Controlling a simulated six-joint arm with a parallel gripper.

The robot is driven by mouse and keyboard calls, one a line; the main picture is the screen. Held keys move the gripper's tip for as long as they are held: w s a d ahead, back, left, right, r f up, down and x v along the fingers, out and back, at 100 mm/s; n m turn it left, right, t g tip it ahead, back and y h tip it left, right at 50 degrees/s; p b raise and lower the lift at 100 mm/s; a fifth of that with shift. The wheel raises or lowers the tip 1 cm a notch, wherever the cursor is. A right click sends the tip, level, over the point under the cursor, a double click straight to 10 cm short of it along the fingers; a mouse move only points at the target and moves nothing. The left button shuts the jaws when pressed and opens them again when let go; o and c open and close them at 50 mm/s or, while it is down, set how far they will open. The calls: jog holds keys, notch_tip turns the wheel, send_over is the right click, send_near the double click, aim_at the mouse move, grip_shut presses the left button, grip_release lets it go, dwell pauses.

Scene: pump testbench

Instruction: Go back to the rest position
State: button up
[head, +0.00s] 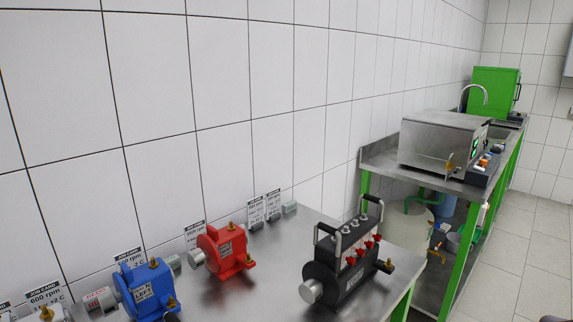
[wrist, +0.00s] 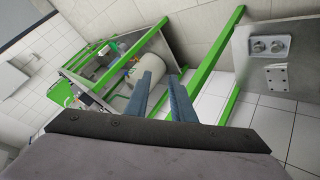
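My gripper (wrist: 162,80) shows in the wrist view as two blue-grey fingers with a gap between them. The gap is empty, so the gripper is open and holds nothing. It is in the air; past its fingers are a pale round tank, green frame bars and the tiled floor. In the head view I cannot make out my gripper.
A metal bench (head: 290,250) carries a blue pump (head: 147,290), a red pump (head: 225,250) and a black pump (head: 345,262) with handles. Job cards stand along the wall. A second green-framed bench (head: 380,158) holds a steel box (head: 440,140). The floor (head: 520,255) at right is clear.

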jog(key=s+f+m+g, duration=0.4)
jog(key=s+f, duration=0.1)
jog(key=s, duration=0.4)
jog(key=s+a+f+m+g+y, duration=0.35)
jog(key=s+a+g, duration=0.25)
jog(key=s+a, duration=0.75)
jog(key=w+a+r+n+t, duration=0.1)
jog(key=w+a+r+n, duration=0.15)
jog(key=a, duration=0.65)
jog(key=w+a+r+n, duration=0.2)
jog(key=w+a, duration=0.1)
jog(key=a, duration=0.6)
notch_tip(320, 180, up, 17)
jog(key=p, duration=1.7)
jog(key=shift+s+y, duration=0.25)
jog(key=shift+y, duration=0.1)
jog(key=shift+f, duration=0.1)
